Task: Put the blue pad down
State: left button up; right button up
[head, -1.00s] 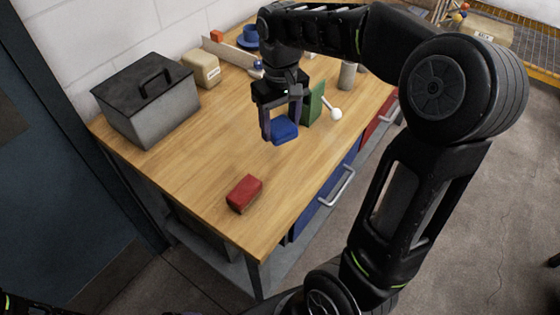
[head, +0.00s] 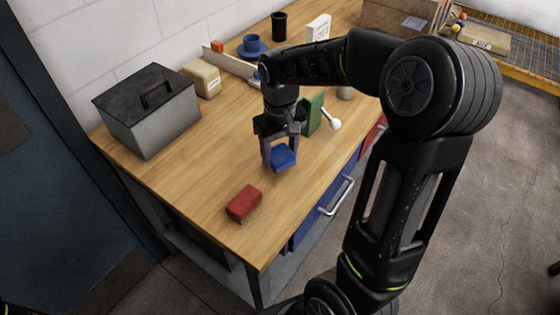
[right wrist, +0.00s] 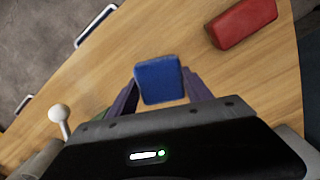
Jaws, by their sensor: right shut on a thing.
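The blue pad (head: 283,158) is between the fingers of my right gripper (head: 280,160), which is shut on it. It is low over the wooden workbench (head: 200,165); I cannot tell whether its underside touches the top. In the right wrist view the blue pad (right wrist: 159,80) shows between the two fingers of the right gripper (right wrist: 160,90). A red pad (head: 244,202) lies on the bench nearer the front corner, apart from the blue one. It also shows at the upper right of the right wrist view (right wrist: 243,22). My left gripper is not in view.
A green block (head: 313,112) and a white-knobbed thing (head: 335,125) stand close behind the gripper. A grey lidded box (head: 150,115) is at the left, a tan block (head: 203,78) behind it. Bench between box and pads is clear.

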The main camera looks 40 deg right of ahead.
aim_at(280, 163)
jog(key=shift+f, duration=1.85)
jog(key=shift+f, duration=0.25)
jog(key=o, duration=1.5)
jog(key=shift+r, duration=0.1)
jog(key=shift+r, duration=0.1)
notch_tip(280, 163, up, 12)
jog(key=shift+r+b, duration=0.1)
jog(key=shift+b, duration=0.4)
